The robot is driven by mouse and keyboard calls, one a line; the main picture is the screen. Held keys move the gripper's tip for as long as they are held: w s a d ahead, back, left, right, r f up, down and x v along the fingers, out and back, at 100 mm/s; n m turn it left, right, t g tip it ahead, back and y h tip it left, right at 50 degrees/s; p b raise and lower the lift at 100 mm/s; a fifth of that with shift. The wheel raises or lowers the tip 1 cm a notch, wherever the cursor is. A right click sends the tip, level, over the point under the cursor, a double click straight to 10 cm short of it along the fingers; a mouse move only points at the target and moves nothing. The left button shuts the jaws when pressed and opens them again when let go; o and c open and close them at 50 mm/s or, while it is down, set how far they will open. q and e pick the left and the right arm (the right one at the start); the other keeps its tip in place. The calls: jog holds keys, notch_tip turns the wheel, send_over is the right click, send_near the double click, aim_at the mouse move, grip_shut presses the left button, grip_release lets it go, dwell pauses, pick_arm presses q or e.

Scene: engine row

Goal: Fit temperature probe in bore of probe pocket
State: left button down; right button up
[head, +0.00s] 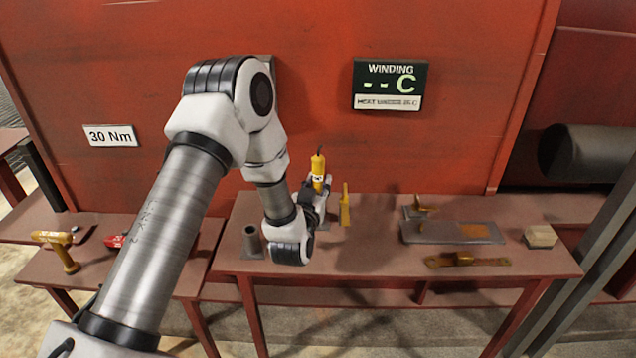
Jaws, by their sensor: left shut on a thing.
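My left gripper (318,185) is shut on the yellow temperature probe (318,166). The probe stands about upright, with a dark lead at its top; its lower end is hidden by the gripper and wrist. A short grey upright tube on a flat base (252,242), which looks like the probe pocket, stands on the table left of my wrist. The probe is up and to the right of this tube, apart from it. The inside of its bore is too small to make out. My right gripper is not in view.
The red-brown table (370,262) also bears a yellow upright piece (345,206), a grey plate (440,233), a brass-coloured tool (465,260) and a small block (540,236). A yellow drill-like tool (57,243) lies left. The red wall (430,150) with a WINDING display (390,84) stands behind.

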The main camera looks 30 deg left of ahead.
aim_at(318, 156)
pick_arm(q)
jog(key=shift+f+b, duration=0.8)
jog(key=shift+f, duration=0.3)
jog(key=c, duration=0.8)
grip_release()
notch_tip(318, 156, up, 10)
jog(key=shift+r, duration=0.1)
